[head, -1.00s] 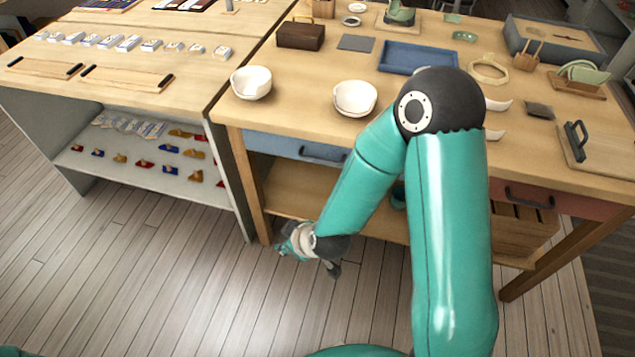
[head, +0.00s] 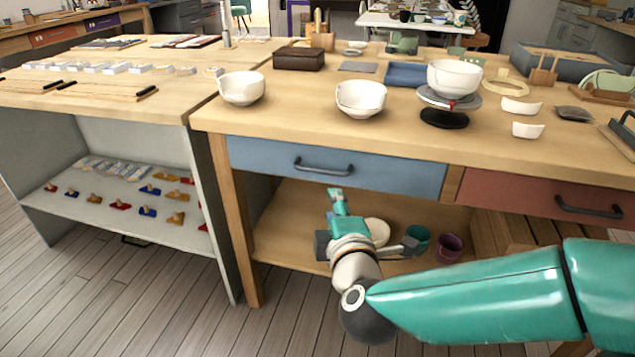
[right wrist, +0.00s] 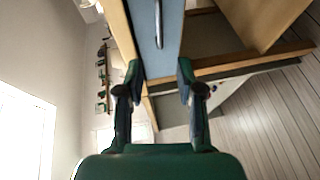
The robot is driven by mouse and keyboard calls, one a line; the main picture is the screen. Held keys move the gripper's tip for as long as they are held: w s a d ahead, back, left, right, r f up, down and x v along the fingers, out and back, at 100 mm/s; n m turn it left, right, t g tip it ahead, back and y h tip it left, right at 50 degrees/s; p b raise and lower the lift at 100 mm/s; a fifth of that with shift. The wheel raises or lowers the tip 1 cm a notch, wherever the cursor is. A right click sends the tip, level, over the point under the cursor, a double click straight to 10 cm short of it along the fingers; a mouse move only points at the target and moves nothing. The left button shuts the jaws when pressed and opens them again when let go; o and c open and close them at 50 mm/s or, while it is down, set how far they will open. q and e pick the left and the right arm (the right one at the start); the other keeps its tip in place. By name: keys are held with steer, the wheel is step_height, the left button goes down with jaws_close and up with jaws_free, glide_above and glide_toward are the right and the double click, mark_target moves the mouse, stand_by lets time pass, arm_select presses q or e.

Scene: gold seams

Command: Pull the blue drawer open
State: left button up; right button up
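The blue drawer (head: 400,176) is closed under the tabletop, its front level with the bench. Its dark bar handle (head: 323,169) runs across the front, left of the middle. My right gripper (head: 372,222) is in front of the bench, below the handle in the picture, with its fingers spread and empty. In the right wrist view the open fingers (right wrist: 160,75) point towards the blue drawer front (right wrist: 170,45). The handle (right wrist: 158,24) lies beyond the fingertips, apart from them, and runs roughly in line with the gap. My left gripper is out of view.
A red drawer (head: 540,196) is to the right of the blue one. Bowls (head: 360,97) stand on the tabletop above, near the front edge. The lower shelf (head: 290,215) holds small cups (head: 449,246). Open floor (head: 110,290) lies in front.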

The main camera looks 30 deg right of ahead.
mark_target(322, 173)
steer(key=p+x, duration=0.5)
steer(key=x, duration=1.1)
steer(key=shift+w, duration=0.2)
jaws_close()
